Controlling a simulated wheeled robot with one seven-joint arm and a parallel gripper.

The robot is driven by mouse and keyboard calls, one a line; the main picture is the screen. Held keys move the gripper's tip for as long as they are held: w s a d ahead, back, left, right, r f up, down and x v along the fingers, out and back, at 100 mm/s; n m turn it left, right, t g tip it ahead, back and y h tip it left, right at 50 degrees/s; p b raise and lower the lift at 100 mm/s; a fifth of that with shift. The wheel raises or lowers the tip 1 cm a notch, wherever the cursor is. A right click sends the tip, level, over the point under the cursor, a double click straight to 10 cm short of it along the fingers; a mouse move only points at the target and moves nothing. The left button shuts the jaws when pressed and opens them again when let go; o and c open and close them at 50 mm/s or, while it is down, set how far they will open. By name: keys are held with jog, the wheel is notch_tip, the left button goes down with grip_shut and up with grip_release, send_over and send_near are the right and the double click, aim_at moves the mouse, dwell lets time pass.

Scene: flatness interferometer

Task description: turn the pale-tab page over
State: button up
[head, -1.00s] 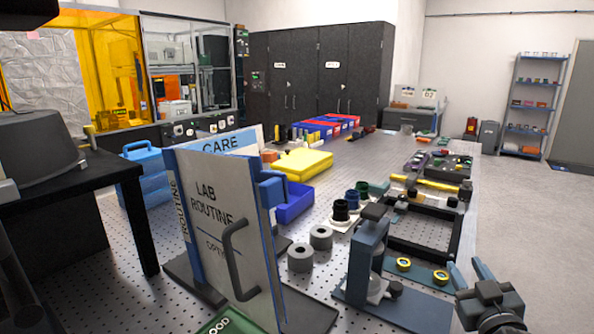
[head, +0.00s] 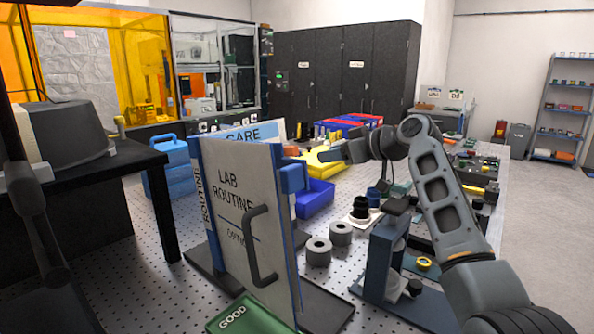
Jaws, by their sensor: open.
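A stand of large upright pages stands at the front centre of the head view. Its front page (head: 233,215) is white, reads LAB ROUTINE and carries a dark grey loop handle (head: 262,250). A blue block (head: 292,177) sits at its upper right edge. Another page, reading CARE (head: 245,135), shows behind it. I cannot make out a pale tab. My gripper (head: 328,153) is open and empty, above and right of the page stand, in front of the yellow case, apart from the pages. Its fingers are small and seen side-on.
A green GOOD tray (head: 232,318) lies before the stand. Two grey rings (head: 340,233), a blue bin (head: 315,200) and a dark blue instrument (head: 383,255) stand to the right. A blue toolbox (head: 168,165) and black table (head: 75,180) are at the left.

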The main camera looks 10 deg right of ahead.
jog(key=w+a+f+g+p, duration=0.1)
jog(key=w+a+f, duration=0.3)
jog(key=w+a, duration=0.1)
jog(key=shift+w+a, duration=0.3)
dwell(0.4)
grip_shut()
dwell(0.4)
